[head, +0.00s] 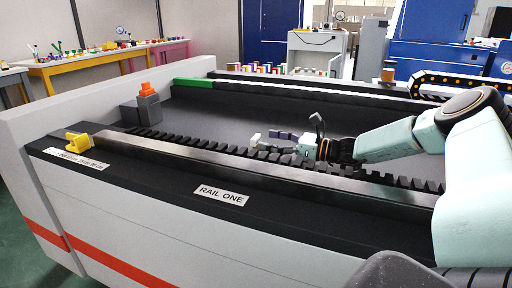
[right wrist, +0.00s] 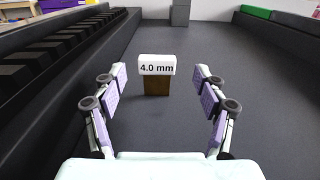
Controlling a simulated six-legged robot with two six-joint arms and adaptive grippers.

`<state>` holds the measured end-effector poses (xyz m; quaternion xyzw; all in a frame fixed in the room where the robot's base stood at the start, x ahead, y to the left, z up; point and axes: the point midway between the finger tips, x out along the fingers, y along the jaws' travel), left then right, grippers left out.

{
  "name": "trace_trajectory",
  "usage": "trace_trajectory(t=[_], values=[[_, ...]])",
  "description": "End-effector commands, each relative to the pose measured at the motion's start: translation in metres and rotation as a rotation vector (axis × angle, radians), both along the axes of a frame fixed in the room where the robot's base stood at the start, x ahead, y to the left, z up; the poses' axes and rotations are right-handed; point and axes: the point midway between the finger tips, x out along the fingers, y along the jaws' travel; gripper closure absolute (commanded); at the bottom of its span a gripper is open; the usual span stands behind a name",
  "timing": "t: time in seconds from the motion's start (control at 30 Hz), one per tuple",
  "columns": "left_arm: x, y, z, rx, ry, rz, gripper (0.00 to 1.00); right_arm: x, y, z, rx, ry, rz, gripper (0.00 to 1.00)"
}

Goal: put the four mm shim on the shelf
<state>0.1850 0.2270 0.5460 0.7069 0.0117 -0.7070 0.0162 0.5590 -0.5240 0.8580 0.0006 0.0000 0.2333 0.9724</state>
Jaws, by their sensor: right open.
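The four mm shim (right wrist: 157,68) stands upright on the dark grey bed in the right wrist view, with a white top marked "4.0 mm" and a brown lower part. It lies ahead of my right gripper (right wrist: 160,87), roughly centred between the spread fingers and apart from both. In the head view a small white piece, likely the shim (head: 256,138), shows just left of my right gripper (head: 276,142). That gripper is open and empty, low behind the near rail. My left gripper is out of view. I cannot tell which surface is the shelf.
A long metal rail with black teeth (head: 200,146) runs in front of the gripper, labelled "RAIL ONE" (head: 221,195). A yellow stop (head: 78,140) sits at its left end. A grey block with an orange top (head: 148,101) stands behind. The bed (head: 225,115) is mostly clear.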

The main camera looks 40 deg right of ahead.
Motion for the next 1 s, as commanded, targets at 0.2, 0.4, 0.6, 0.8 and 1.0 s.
trace_trajectory(t=[0.2, 0.4, 0.6, 0.8, 1.0], values=[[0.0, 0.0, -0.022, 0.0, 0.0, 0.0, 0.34, 0.023, 0.017, 0.002, -0.005, 0.001, 0.005, 0.28], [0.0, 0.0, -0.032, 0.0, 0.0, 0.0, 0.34, 0.039, 0.024, 0.002, -0.003, 0.002, 0.002, 0.28], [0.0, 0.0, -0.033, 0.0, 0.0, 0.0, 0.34, 0.042, 0.025, 0.005, 0.0, 0.0, 0.001, 0.28], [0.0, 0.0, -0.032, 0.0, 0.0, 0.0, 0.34, 0.042, 0.025, 0.005, 0.0, 0.0, 0.001, 0.35], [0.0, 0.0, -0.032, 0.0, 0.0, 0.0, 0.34, 0.042, 0.024, 0.005, 0.0, 0.0, 0.001, 0.52]])
